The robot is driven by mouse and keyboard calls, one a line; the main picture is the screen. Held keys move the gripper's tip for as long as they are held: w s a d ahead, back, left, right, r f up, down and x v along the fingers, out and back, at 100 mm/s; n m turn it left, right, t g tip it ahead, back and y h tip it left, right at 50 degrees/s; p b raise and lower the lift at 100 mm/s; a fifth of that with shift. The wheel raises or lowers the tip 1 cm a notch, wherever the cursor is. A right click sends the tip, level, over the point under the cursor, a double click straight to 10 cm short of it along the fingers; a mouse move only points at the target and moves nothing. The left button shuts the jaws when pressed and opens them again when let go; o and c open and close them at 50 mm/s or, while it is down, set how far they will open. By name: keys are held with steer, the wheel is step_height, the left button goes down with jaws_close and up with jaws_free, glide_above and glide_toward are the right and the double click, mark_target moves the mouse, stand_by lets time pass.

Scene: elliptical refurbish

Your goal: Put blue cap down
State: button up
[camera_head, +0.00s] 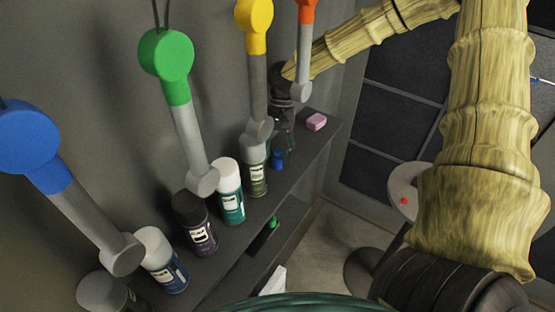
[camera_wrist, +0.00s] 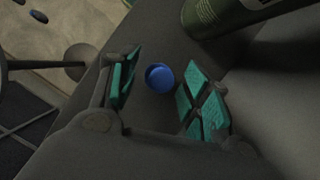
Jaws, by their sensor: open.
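The blue cap (camera_head: 277,160) is a small round piece on the dark shelf, beside the olive-green spray can (camera_head: 257,180). In the wrist view the blue cap (camera_wrist: 160,77) sits between my teal finger pads, with gaps to both sides. It appears to rest on the shelf surface. My gripper (camera_head: 283,142) is over the shelf right at the cap, and its fingers are open in the wrist view (camera_wrist: 163,92). The exact height of the fingers above the shelf is hard to tell.
Several spray cans, including a teal can (camera_head: 230,195) and a purple can (camera_head: 196,225), line the shelf (camera_head: 290,180). A pink block (camera_head: 317,122) lies at its far end. A round table (camera_head: 405,180) holds a small red item.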

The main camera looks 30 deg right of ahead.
mark_target(278, 149)
steer(key=shift+b+v, duration=1)
steer(key=shift+v, duration=1.65)
steer(key=shift+d, duration=0.1)
